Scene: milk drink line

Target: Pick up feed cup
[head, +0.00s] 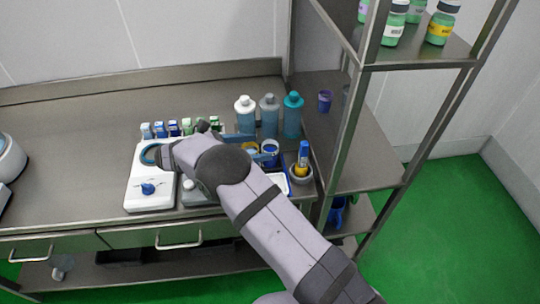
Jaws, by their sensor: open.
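I cannot tell for sure which item is the feed cup. A small blue cup with a pale inside (270,147) stands in the crowded area right of my wrist, partly covered. A purple cup (325,100) stands apart on the shelf to the right. My arm reaches in from the lower right and hides much of the bench. My gripper (262,149) seems to show beyond the wrist as blue-grey fingers, open, close to the blue cup. A yellow round thing (249,147) shows by the fingers. Contact with the cup cannot be made out.
A white device with a blue knob (148,188) stands left of my wrist. Several small coloured-top items line up behind it. White (244,115), grey (269,115) and teal (292,116) bottles stand behind the cup.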

